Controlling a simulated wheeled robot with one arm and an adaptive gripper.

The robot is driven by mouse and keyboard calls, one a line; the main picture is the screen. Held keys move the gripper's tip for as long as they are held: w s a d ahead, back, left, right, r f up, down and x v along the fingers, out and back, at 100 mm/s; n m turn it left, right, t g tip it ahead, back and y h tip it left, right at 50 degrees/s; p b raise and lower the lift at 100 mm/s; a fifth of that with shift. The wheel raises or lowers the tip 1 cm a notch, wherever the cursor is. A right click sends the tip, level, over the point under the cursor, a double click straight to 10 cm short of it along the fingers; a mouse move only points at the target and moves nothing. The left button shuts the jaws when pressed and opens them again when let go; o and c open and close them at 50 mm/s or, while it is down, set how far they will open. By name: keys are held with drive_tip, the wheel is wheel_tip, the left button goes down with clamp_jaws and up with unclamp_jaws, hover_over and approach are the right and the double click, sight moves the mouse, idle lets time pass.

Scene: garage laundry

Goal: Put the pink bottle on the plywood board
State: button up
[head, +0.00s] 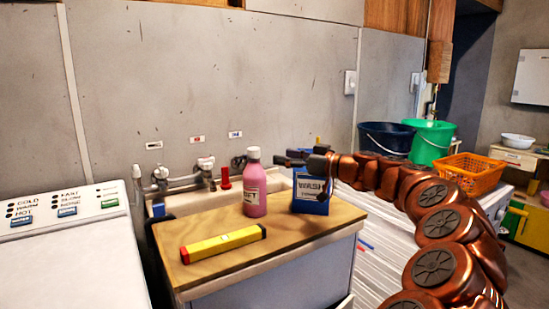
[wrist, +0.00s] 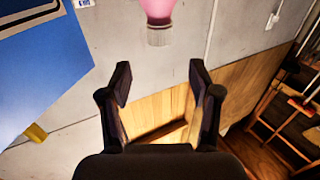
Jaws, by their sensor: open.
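The pink bottle (head: 255,190), with a white cap and a label, stands upright on the plywood board (head: 205,278) near its back edge. The board lies over the front of the sink. My gripper (head: 285,157) is open and empty, just right of the bottle at about cap height, above the blue container (head: 310,196). In the wrist view the bottle (wrist: 158,12) shows cap down at the top edge, beyond and between the open fingertips (wrist: 160,68). Most of its body is out of that view.
A yellow and red bar (head: 223,244) lies on the front left of the board. The blue container fills the left of the wrist view (wrist: 40,75). A red-topped item (head: 225,178) and taps (head: 205,165) are behind. A white washer (head: 65,245) stands left.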

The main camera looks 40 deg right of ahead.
drive_tip(key=shift+s+d, duration=0.2)
drive_tip(key=shift+s, duration=0.25)
drive_tip(key=shift+a, duration=0.1)
drive_tip(key=a+f+n+g+y, duration=0.1)
drive_tip(key=a+g+y, duration=0.1)
drive_tip(key=a, duration=0.7)
drive_tip(key=a+f+g+y, duration=0.1)
drive_tip(key=a+f+g, duration=0.15)
drive_tip(key=a, duration=0.65)
drive_tip(key=s+a+f+g, duration=0.3)
drive_tip(key=s+a+f, duration=0.1)
drive_tip(key=a, duration=0.4)
drive_tip(key=s+a+f+g, duration=0.3)
drive_tip(key=a+f+g, duration=0.1)
drive_tip(key=a, duration=0.5)
drive_tip(key=s+a+f+g+h, duration=0.3)
drive_tip(key=s+a+f, duration=0.2)
drive_tip(key=s+f, duration=0.3)
drive_tip(key=s+d+f+m+g+h, duration=0.2)
drive_tip(key=s+f, duration=0.3)
drive_tip(key=s, duration=0.6)
drive_tip(key=s+d+f+m+g+h, duration=0.3)
drive_tip(key=s+d+f+h, duration=0.1)
drive_tip(key=s, duration=0.7)
drive_tip(key=shift+s+d+f+h, duration=0.15)
drive_tip(key=shift+d+f+h, duration=0.25)
drive_tip(key=shift+d+f, duration=0.3)
